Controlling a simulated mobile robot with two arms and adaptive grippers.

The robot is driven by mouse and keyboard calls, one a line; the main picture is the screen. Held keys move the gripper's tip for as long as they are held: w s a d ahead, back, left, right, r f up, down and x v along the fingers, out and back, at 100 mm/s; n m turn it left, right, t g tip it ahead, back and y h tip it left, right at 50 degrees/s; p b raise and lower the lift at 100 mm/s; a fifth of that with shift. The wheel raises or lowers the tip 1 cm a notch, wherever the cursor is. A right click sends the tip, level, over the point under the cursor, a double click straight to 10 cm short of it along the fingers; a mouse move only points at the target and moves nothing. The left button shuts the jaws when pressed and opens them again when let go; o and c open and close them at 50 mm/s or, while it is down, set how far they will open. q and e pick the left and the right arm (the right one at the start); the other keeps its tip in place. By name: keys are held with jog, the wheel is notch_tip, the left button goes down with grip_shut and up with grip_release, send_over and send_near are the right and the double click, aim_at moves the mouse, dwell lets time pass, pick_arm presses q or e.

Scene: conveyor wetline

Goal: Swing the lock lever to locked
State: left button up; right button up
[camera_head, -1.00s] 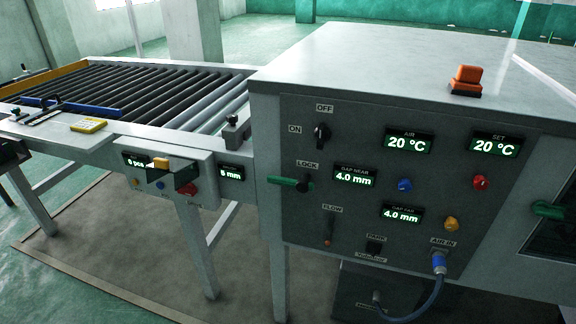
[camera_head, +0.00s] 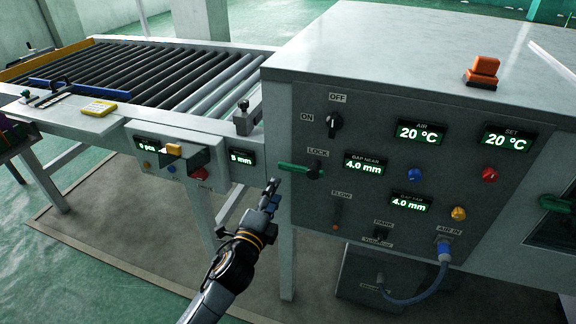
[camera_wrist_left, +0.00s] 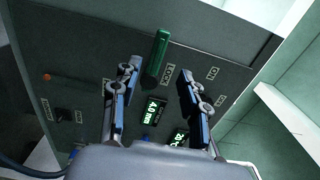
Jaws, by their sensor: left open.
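The lock lever (camera_head: 298,169) is a green handle on a dark pivot beside the LOCK label on the grey machine's front panel. In the head view it lies roughly horizontal, pointing left past the panel's edge. My left gripper (camera_head: 270,192) is just below and left of the lever, apart from it. In the left wrist view the green lever (camera_wrist_left: 158,58) shows ahead between the two spread fingers of my left gripper (camera_wrist_left: 158,85), which is open and empty. My right gripper is in neither view.
The machine cabinet (camera_head: 400,50) carries displays, knobs and an on/off switch (camera_head: 335,122) above the lever. An orange block (camera_head: 482,72) sits on top. A blue-ended hose (camera_head: 443,250) hangs below right. The roller conveyor (camera_head: 150,80) stands to the left.

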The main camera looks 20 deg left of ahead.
aim_at(288, 169)
pick_arm(q)
jog(key=w, duration=1.1)
jog(key=shift+w+d+f+p, duration=0.1)
jog(key=shift+w+d+p, duration=0.1)
jog(key=shift+p, duration=0.15)
jog(key=shift+c, duration=0.5)
grip_shut()
